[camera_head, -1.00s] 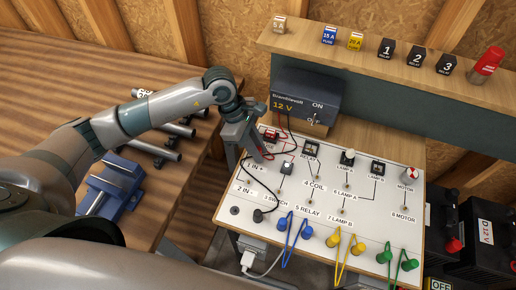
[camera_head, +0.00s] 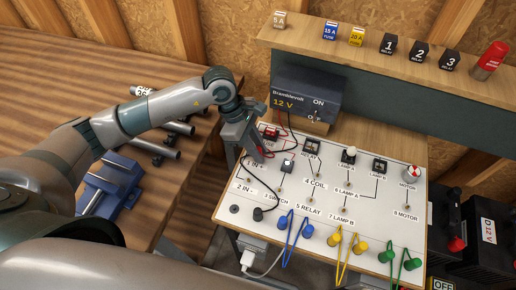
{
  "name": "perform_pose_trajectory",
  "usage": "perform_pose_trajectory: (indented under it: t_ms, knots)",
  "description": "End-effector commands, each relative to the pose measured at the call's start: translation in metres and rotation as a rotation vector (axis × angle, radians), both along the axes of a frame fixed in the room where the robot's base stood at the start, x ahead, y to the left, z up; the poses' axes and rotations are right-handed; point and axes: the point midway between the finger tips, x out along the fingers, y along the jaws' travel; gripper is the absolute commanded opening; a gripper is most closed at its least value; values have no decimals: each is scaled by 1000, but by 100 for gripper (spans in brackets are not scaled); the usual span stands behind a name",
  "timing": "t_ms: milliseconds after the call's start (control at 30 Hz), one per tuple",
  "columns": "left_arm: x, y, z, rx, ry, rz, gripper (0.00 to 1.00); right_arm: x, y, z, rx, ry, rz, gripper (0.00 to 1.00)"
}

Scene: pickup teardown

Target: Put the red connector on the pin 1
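My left gripper (camera_head: 257,157) points down at the upper left corner of the white board (camera_head: 222,215), over the spot beside the label "1 IN +" (camera_head: 254,165). Its fingers hide pin 1. A thin red lead runs from the 12 V supply (camera_head: 305,95) to the fingertips. The red connector itself is hidden at the fingers, so I cannot tell whether they are shut on it or whether it touches the pin. A black connector (camera_head: 258,214) with a black lead sits on the board below the label "2 IN -". My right gripper is out of view.
A red fuse holder (camera_head: 270,133) stands right beside the gripper. A switch (camera_head: 288,166), lamps and a motor (camera_head: 413,172) are on the board. Blue (camera_head: 283,222), yellow (camera_head: 334,240) and green (camera_head: 386,255) leads line its front edge. A blue vise (camera_head: 110,188) sits on the bench.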

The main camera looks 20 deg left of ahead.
Motion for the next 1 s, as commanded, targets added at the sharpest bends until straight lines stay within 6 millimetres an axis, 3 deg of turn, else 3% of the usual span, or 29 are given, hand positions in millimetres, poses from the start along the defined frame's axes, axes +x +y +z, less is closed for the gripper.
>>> perform_pose_trajectory:
  t_ms: [33, 67, 567, 767, 1000]
  knots:
    - [0, 0, 0, 0, 1, 0, 31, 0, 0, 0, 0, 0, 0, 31]
    - [0, 0, 0, 0, 1, 0, 39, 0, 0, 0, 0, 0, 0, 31]
    - [1, 3, 6, 0, -1, 0, 39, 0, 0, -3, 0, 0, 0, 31]
    - [1, 12, 26, 2, -4, 1, 39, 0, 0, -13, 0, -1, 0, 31]
    - [2, 29, 67, 1, -5, 1, 39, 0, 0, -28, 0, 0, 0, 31]
